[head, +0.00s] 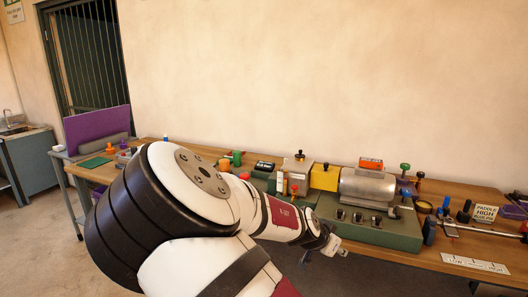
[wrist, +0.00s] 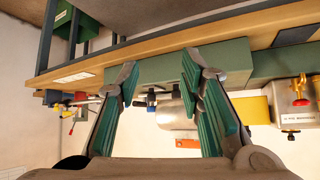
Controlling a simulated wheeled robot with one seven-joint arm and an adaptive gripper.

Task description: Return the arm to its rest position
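My arm (head: 190,185) fills the lower left and middle of the head view, white with black bands and dark red panels. It reaches away to the right. My gripper (head: 338,246) shows small at its end, in front of the green machine base (head: 372,231) near the bench's front edge. In the wrist view, which looks upside down, my gripper (wrist: 158,74) is open. Its two green-padded fingers stand well apart with nothing held between them. The green base and the silver cylinder (wrist: 174,110) show behind the gap.
The wooden bench (head: 440,255) runs along the wall. It carries the silver cylinder (head: 367,188), a yellow block (head: 324,178), an orange box (head: 371,163) and several knobs. A purple panel (head: 97,129) stands at the left. Open floor (head: 40,215) lies left of the bench.

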